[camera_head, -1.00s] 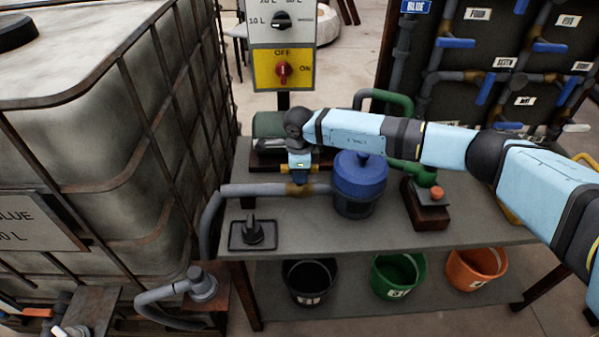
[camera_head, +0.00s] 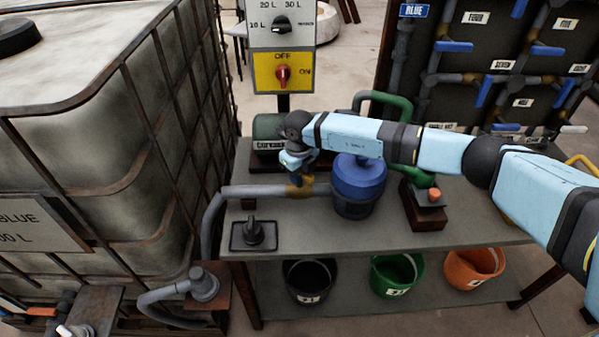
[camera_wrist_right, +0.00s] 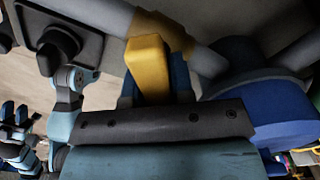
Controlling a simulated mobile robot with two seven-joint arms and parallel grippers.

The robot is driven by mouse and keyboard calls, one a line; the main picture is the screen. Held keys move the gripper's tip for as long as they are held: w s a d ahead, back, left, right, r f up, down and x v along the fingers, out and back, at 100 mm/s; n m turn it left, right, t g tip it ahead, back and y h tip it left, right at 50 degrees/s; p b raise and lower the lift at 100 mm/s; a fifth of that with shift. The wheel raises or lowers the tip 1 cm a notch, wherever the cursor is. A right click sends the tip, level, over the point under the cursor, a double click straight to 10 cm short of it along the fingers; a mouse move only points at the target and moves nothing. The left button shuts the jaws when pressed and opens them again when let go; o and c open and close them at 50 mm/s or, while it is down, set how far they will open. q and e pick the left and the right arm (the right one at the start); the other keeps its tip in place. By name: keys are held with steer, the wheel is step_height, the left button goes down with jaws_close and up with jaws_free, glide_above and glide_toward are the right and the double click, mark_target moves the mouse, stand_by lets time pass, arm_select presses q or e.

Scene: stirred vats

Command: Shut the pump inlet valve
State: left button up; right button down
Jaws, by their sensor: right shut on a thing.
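The pump inlet valve has a yellow handle (camera_head: 307,181) and a brass body (camera_head: 296,191) on the grey pipe (camera_head: 262,190), left of the blue pump (camera_head: 359,183). My right gripper (camera_head: 299,171) is at the handle, tilted, and partly hides it. In the right wrist view the yellow handle (camera_wrist_right: 148,66) lies between the fingers of my right gripper (camera_wrist_right: 152,85), which is shut on it. There the handle stands at an angle to the pipe (camera_wrist_right: 100,14).
A black knob (camera_head: 254,231) stands on the bench left of the valve. The caged tank (camera_head: 75,150) is close on the left. The switch box (camera_head: 283,72) rises behind. Buckets, one of them green (camera_head: 397,272), stand on the lower shelf.

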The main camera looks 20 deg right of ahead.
steer(key=m, duration=0.2)
steer(key=m+p, duration=0.1)
steer(key=shift+r+m, duration=0.2)
steer(key=shift+m, duration=0.2)
steer(key=shift+m+p, duration=0.5)
steer(key=shift+m, duration=0.6)
arm_select(q)
steer(key=shift+a+r+p, duration=0.15)
steer(key=shift+r+p, duration=0.15)
steer(key=shift+r, duration=0.4)
arm_select(e)
steer(key=shift+w+m, duration=0.1)
steer(key=shift+m, duration=0.8)
arm_select(q)
steer(key=shift+r, duration=0.1)
steer(key=shift+s+a, duration=0.1)
arm_select(e)
steer(key=c, duration=1)
jaws_free()
steer(key=shift+f, duration=0.1)
